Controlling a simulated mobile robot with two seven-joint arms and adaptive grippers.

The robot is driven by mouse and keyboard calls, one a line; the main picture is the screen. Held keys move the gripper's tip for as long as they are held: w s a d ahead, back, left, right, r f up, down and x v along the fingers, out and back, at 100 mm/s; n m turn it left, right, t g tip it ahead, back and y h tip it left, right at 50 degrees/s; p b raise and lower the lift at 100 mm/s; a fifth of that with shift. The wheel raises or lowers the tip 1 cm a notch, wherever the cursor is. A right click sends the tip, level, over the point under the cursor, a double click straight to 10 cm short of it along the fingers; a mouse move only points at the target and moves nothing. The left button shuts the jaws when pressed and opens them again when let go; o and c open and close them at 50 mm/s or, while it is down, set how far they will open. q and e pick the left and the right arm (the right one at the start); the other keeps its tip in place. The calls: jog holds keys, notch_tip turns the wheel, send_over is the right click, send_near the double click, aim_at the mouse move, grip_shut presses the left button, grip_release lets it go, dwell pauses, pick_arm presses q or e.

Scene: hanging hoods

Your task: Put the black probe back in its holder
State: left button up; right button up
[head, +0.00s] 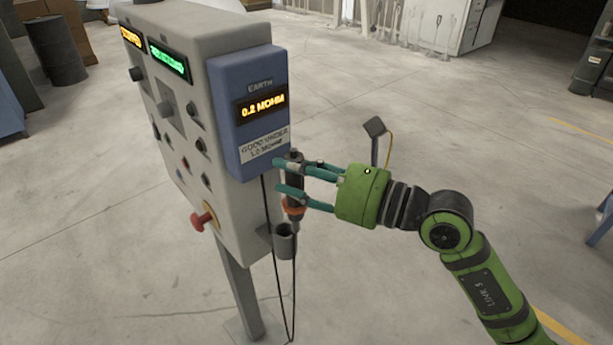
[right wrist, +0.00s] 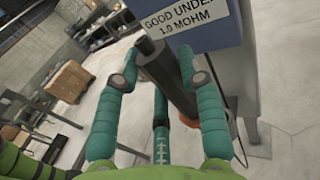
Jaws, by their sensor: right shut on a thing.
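The black probe (head: 295,186) is upright in the head view, with an orange-red collar near its lower end and its thin tip pointing down. My right gripper (head: 304,184) is shut on the probe's body, coming from the right. In the right wrist view the probe (right wrist: 162,72) shows as a dark cylinder between the teal fingers. The holder (head: 284,242), a small grey cup on the panel's side, is just below the collar. The tip is close to the cup's right rim; I cannot tell whether it is inside. My left gripper is not in view.
The grey control panel (head: 190,75) stands on a post, left of the gripper. Its blue earth-meter box (head: 243,70) is close to the fingers. A black cable (head: 272,270) loops down below the holder. The floor to the right is mostly open.

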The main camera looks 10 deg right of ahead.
aim_at(285, 202)
jog(key=shift+w+a+f, duration=0.15)
jog(key=shift+w+a, duration=0.3)
jog(key=shift+w, duration=0.2)
notch_tip(285, 202, down, 7)
jog(key=w+a+b, duration=0.1)
jog(key=b, duration=0.4)
jog(key=shift+w+a+b, duration=0.15)
jog(key=shift+w+b, duration=0.2)
jog(key=shift+b, duration=0.05)
jog(key=shift+f+b, duration=0.45)
jog(key=shift+f, duration=0.15)
dwell(0.6)
jog(key=o, duration=1.3)
